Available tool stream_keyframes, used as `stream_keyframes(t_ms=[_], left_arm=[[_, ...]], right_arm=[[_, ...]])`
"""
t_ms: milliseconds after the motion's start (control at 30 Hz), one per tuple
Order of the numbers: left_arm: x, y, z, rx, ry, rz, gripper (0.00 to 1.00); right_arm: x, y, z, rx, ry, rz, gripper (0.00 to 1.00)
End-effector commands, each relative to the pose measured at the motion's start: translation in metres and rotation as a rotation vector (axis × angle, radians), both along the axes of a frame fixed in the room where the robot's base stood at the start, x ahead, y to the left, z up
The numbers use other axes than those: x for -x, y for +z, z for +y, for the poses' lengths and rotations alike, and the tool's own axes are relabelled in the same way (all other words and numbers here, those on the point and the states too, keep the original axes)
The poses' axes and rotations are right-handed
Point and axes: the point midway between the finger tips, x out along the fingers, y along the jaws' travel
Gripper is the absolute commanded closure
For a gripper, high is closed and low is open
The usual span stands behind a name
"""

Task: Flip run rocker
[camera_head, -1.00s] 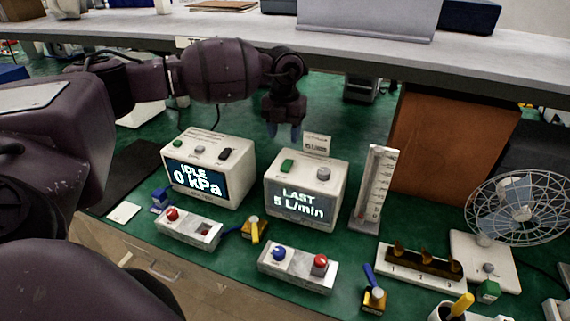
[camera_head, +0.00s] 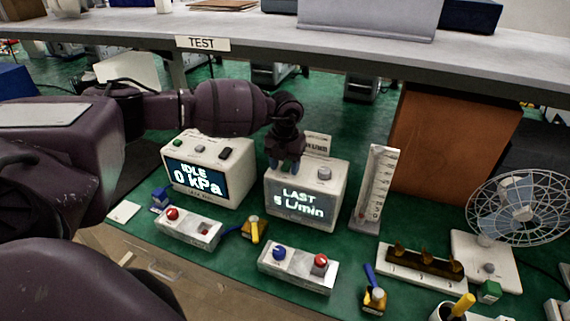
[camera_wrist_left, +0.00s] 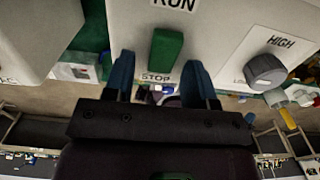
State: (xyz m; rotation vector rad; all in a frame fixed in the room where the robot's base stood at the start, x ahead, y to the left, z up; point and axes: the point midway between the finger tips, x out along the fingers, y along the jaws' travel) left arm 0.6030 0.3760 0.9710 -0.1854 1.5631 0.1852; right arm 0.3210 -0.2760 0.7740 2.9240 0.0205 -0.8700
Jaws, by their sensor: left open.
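The green run rocker (camera_wrist_left: 166,52) lies between RUN and STOP labels on top of the white pump box (camera_head: 305,205), whose screen reads LAST 5 L/min. My left gripper (camera_head: 284,166) is over the left part of this box's top and hides the rocker in the head view. In the left wrist view, the open blue fingers of my left gripper (camera_wrist_left: 160,80) stand to either side of the rocker's STOP end. I cannot tell whether they touch it. My right gripper is not in view.
A grey LOW-HIGH knob (camera_head: 324,174) sits right of the rocker. Another pump box (camera_head: 208,170), reading IDLE 0 kPa, stands to the left. A flow gauge (camera_head: 374,190) stands close on the right. Small switch boxes (camera_head: 297,267) lie in front.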

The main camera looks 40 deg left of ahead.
Motion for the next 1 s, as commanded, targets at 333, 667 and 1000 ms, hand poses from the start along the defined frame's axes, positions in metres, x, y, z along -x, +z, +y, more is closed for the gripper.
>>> stream_keyframes(t_ms=[333, 667, 1000], left_arm=[[0.0, 0.0, 0.0, 0.0, 0.0, 0.0, 0.84], [-0.003, 0.001, 0.001, 0.014, 0.003, 0.061, 0.98], [-0.006, 0.002, 0.002, 0.063, 0.002, 0.265, 0.98]], right_arm=[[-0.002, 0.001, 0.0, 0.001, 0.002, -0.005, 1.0], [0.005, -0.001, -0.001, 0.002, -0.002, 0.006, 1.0], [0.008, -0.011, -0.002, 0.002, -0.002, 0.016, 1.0]])
